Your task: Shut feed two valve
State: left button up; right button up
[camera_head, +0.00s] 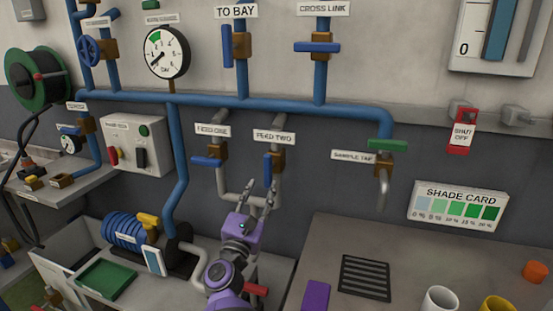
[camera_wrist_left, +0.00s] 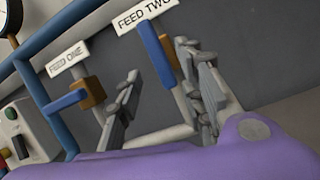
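The feed two valve has a brass body (camera_head: 278,161) and a blue lever (camera_head: 267,169), under the FEED TWO label (camera_head: 274,137). The lever stands upright, in line with its grey pipe. My purple left gripper (camera_head: 259,195) is just below the valve, fingers pointing up, open and empty. In the left wrist view, the blue lever (camera_wrist_left: 157,52) shows between and beyond the two spread fingers (camera_wrist_left: 163,92), nearer the right one. I see no clear contact. My right gripper is not in view.
The feed one valve's blue lever (camera_head: 207,161) lies across its pipe, close to the left. A green-handled sample tap (camera_head: 387,145) is to the right. A blue pump (camera_head: 127,231) sits lower left. The grey wall around the two feed pipes is open.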

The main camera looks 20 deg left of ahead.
aim_at(266, 172)
pick_arm(q)
jog(key=shift+w+r+n, duration=0.2)
jog(key=shift+w+n, duration=0.15)
jog(key=shift+n, duration=0.55)
jog(key=shift+s+r+n, duration=0.15)
jog(key=shift+n, duration=0.15)
jog(key=shift+w+r+t, duration=0.2)
jog(key=shift+r+t, duration=0.1)
jog(key=shift+r, duration=0.8)
jog(key=x, duration=0.2)
jog(key=f+x, duration=0.1)
jog(key=x, duration=0.1)
jog(key=shift+w+r, duration=0.1)
jog(key=shift+w, duration=0.25)
jog(key=shift+w+d+r, duration=0.1)
jog(key=shift+w+r, duration=0.2)
jog(key=shift+w, duration=0.25)
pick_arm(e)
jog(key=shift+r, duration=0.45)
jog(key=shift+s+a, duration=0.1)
